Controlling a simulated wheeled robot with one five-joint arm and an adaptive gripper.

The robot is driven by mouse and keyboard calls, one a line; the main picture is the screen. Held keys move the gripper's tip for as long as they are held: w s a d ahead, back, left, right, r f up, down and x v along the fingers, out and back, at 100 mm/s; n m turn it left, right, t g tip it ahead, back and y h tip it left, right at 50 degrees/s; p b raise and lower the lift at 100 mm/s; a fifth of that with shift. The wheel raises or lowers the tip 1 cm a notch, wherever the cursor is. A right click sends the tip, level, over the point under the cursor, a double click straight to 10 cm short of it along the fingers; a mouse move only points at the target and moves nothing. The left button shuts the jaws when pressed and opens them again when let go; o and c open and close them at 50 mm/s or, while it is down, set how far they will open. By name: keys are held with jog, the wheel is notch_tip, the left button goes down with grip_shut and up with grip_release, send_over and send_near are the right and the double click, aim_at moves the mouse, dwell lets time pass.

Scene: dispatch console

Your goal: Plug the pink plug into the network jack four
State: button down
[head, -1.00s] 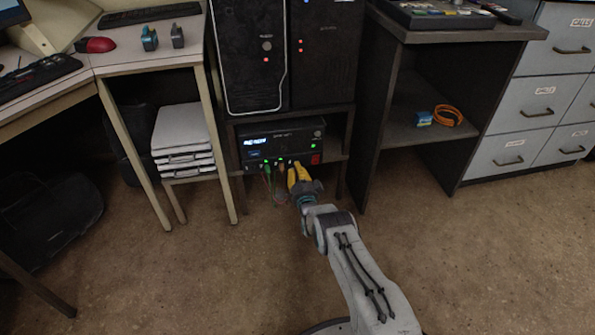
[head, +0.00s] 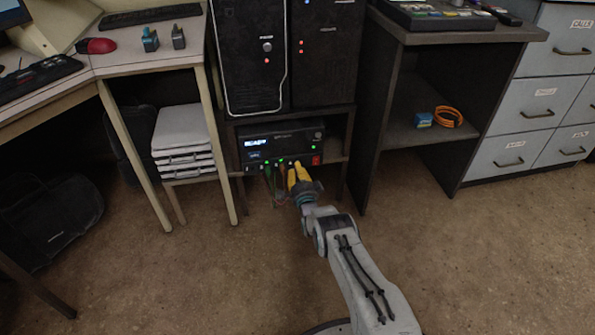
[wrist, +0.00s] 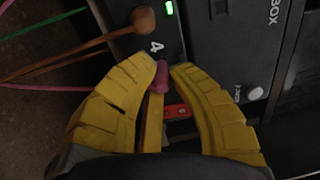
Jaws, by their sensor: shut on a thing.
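The pink plug (wrist: 161,76) is between the tips of my yellow gripper (wrist: 162,70) in the wrist view, and the gripper is shut on it. The plug is at the panel edge just below the printed number 4 (wrist: 156,46). The opening of jack four is hidden, and I cannot tell how deep the plug sits, if at all. In the head view my gripper (head: 297,174) is at the lower front of the black network box (head: 262,134), right of the hanging cables. The plug cannot be made out there.
A brown plug (wrist: 143,18) with its cable sits beside the number 4. Green and pink cables cross the left of the wrist view. A red part (wrist: 178,110) and a white knob (wrist: 255,93) are near the right finger. Desk legs flank the box; the floor is open.

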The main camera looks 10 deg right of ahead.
jog(key=shift+w, duration=0.35)
dwell(0.5)
jog(key=c, duration=1.1)
grip_release()
jog(key=shift+s, duration=0.1)
jog(key=shift+s+f, duration=0.2)
jog(key=shift+s, duration=2.75)
jog(key=shift+s+f, duration=0.15)
jog(key=shift+s, duration=2.8)
jog(key=shift+r, duration=0.1)
